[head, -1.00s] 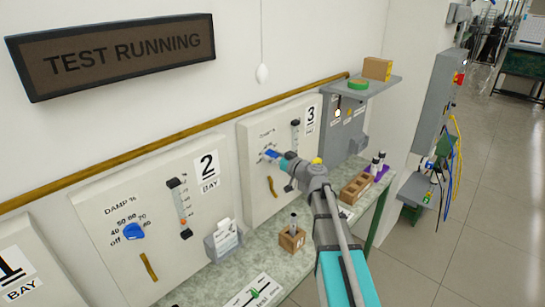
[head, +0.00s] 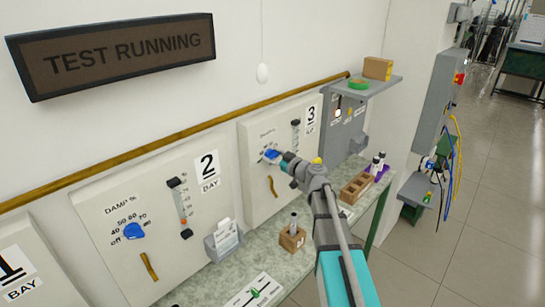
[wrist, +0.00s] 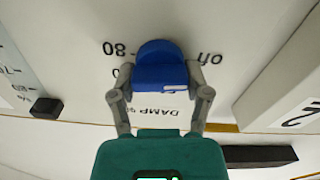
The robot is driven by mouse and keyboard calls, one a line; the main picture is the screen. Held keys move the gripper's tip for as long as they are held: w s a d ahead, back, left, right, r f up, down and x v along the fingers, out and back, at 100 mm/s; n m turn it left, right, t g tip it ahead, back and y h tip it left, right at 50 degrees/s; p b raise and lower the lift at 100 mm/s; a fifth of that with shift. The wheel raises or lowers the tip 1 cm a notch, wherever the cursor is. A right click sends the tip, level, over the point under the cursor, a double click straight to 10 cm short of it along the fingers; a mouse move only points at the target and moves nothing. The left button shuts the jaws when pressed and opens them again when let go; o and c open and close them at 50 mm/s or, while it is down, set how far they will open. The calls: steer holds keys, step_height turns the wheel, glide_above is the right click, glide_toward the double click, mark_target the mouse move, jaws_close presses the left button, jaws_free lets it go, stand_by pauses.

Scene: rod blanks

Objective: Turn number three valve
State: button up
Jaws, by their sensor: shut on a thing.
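The valve on the bay 3 panel (head: 253,192) is a blue knob (head: 271,155), partly covered by my gripper in the head view. In the wrist view the blue knob (wrist: 160,62) sits between my two grey fingers, with a pale mark near its lower right edge. My gripper (wrist: 160,84) is shut on the knob, one finger against each side. Around it, upside down in this view, are the printed dial marks "80" and "off" and a "DAMP %" label. The rest of the scale is hidden behind the knob and fingers.
The bay 2 panel (head: 160,215) with its own blue knob (head: 134,231) stands to the left. A slide gauge (head: 295,133) is beside the bay 3 knob. Below, the bench holds a wooden block (head: 292,239) and a rack (head: 356,188).

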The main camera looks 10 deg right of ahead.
steer(key=o, duration=1.2)
steer(key=shift+c, duration=0.2)
steer(key=v, duration=1.2)
